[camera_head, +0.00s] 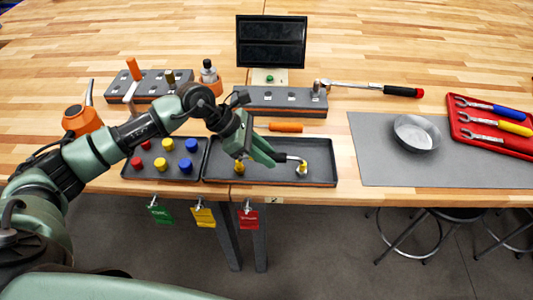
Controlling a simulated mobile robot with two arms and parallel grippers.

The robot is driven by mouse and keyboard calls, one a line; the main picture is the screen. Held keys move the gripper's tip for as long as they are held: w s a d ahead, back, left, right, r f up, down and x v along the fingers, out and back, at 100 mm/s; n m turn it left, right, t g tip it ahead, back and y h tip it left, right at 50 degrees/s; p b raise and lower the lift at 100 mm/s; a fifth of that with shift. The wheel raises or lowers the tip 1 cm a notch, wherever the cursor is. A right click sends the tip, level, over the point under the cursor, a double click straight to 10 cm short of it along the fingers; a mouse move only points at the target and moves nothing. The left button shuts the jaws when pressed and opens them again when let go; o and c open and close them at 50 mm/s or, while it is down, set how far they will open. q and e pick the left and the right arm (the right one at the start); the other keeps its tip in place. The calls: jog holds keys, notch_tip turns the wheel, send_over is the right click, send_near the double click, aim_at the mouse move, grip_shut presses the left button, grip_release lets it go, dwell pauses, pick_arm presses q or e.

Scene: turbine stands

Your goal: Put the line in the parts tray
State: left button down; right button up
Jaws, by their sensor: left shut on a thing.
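The line (291,157) is a thin metallic tube with brass-coloured end fittings, one at the left and one at the right. It is over the long dark parts tray (322,182) at the front of the bench, within its rim. Whether it touches the tray floor I cannot tell. My left gripper (277,158) is shut on the line between its ends and hides the middle of it. My right gripper is not in view.
A tray with red, yellow and blue caps (191,145) adjoins on the left. Behind are a grey block (262,98), an orange handle (286,127) and a ratchet wrench (403,92). A grey mat (380,160) with a metal bowl (416,133) and a red wrench tray (465,128) lie right.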

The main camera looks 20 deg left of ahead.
pick_arm(q)
jog(key=shift+s+f+b, duration=0.2)
jog(key=shift+f+b, duration=0.3)
jog(key=shift+s+f, duration=0.15)
jog(key=shift+f, duration=0.05)
jog(key=c, duration=1.2)
grip_release()
jog(key=shift+o, duration=0.3)
jog(key=shift+w, duration=0.35)
jog(key=shift+o, duration=0.9)
jog(key=shift+r, duration=0.1)
jog(key=shift+s+r, duration=0.1)
jog(key=shift+a+r, duration=0.3)
jog(key=shift+r, duration=0.1)
jog(key=shift+p+v, duration=0.6)
jog(key=shift+v, duration=2.4)
